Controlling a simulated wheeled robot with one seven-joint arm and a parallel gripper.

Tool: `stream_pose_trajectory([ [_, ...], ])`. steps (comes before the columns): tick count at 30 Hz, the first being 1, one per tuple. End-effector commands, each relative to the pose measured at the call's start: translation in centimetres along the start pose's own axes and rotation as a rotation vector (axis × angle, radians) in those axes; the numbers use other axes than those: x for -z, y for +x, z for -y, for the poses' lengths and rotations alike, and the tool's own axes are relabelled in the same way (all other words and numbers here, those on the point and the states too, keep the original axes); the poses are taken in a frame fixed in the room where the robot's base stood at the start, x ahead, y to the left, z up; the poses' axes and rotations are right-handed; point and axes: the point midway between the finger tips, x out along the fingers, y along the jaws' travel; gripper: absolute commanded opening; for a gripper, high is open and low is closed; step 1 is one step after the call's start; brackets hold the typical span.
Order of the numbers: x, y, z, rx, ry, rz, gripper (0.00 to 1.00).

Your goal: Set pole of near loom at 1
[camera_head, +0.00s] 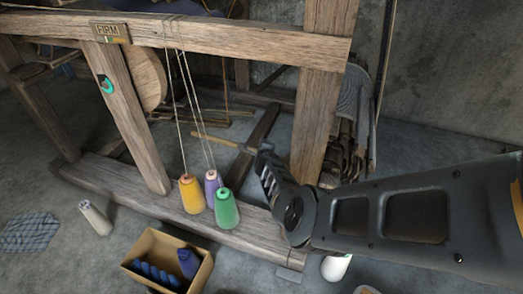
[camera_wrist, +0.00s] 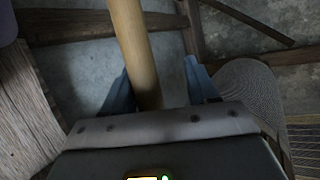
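The pole (camera_head: 214,138), a light round wooden rod, reaches out inside the frame of the near loom (camera_head: 230,42). In the wrist view the pole (camera_wrist: 136,50) runs from the top edge down between the two blue fingers of my gripper (camera_wrist: 158,88). The fingers are apart, with a clear gap between the pole and the right finger; the left finger is close to it. In the head view my gripper (camera_head: 254,150) is at the pole's right end, its tips partly hidden by the wrist. A "FIRM" plate (camera_head: 107,31) is on the top beam.
Yellow (camera_head: 192,195), purple (camera_head: 211,187) and green (camera_head: 227,210) thread cones stand on the loom's lower beam, with threads rising from them. A thick post (camera_head: 318,110) stands close beside my gripper. A cardboard box (camera_head: 168,262) with blue items sits on the floor in front.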

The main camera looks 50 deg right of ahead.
Motion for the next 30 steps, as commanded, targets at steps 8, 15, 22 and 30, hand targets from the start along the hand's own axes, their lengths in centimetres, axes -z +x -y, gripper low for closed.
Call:
stream_pose_trajectory([
  [8, -0.2, -0.3, 0.5, 0.005, 0.001, 0.002, 0.53],
  [15, -0.3, -2.7, 0.7, 0.002, -0.002, 0.002, 0.53],
  [22, -0.3, -5.7, 0.6, 0.001, -0.003, 0.002, 0.53],
  [30, -0.1, -7.6, 0.2, 0.001, -0.001, 0.001, 0.53],
])
